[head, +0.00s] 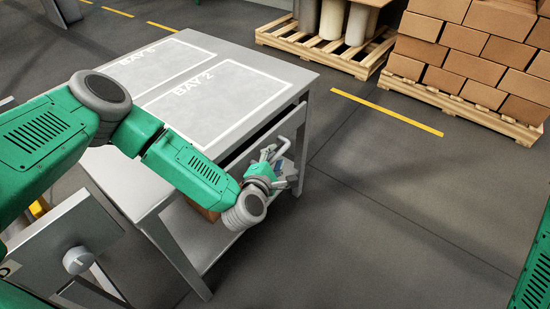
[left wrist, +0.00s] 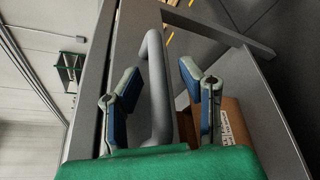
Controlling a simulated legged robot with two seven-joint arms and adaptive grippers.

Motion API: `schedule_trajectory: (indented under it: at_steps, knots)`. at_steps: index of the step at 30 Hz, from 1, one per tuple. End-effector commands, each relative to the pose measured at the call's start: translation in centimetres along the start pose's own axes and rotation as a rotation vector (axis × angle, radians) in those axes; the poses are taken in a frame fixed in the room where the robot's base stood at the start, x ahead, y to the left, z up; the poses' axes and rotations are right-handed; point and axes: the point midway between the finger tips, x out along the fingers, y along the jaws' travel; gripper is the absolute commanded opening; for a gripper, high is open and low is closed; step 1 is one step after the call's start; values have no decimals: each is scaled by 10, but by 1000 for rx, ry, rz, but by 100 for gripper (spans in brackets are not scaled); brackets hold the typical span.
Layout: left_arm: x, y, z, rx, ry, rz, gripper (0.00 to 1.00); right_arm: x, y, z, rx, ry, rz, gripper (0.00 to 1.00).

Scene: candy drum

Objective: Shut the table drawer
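The grey table (head: 305,78) has a drawer (head: 238,160) on its right-hand side, just below the top. A bent grey bar handle (left wrist: 157,85) stands out from the drawer front (left wrist: 128,45) in the left wrist view. My left gripper (head: 284,168) is at the handle. Its two fingers (left wrist: 162,88) are spread, one on each side of the bar, with visible space between. My right gripper is out of view.
A brown cardboard box (left wrist: 236,122) sits below the drawer on the table's lower shelf (head: 200,240). Pallets with cartons (head: 485,60) and drums (head: 333,18) stand at the back. The floor (head: 400,200) right of the table is clear.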

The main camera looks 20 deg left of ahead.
Motion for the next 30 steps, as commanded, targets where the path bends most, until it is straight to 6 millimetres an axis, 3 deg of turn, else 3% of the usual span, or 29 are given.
schedule_trajectory:
  at_steps: [4, 5, 7, 8, 14, 23, 28, 29, 30]
  knots:
    - [0, 0, 0, 0, 0, 0, 34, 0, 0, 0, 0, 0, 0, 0]
    - [0, 0, 0, 0, 0, 0, 27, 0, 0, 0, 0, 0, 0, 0]
    - [0, 0, 0, 0, 0, 0, 3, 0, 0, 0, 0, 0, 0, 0]
    - [0, 0, 0, 0, 0, 0, 0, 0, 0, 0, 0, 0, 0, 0]
    - [1, 1, -2, 1, 1, 0, 0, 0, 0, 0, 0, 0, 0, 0]
    - [10, 17, -25, 1, 3, -1, 0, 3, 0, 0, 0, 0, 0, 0]
    - [10, 17, -26, 2, 5, 1, 0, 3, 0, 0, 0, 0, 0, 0]
    - [10, 17, -26, 2, 5, 1, 21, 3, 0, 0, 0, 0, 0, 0]
    - [10, 17, -26, 2, 6, 1, 34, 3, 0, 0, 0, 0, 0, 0]
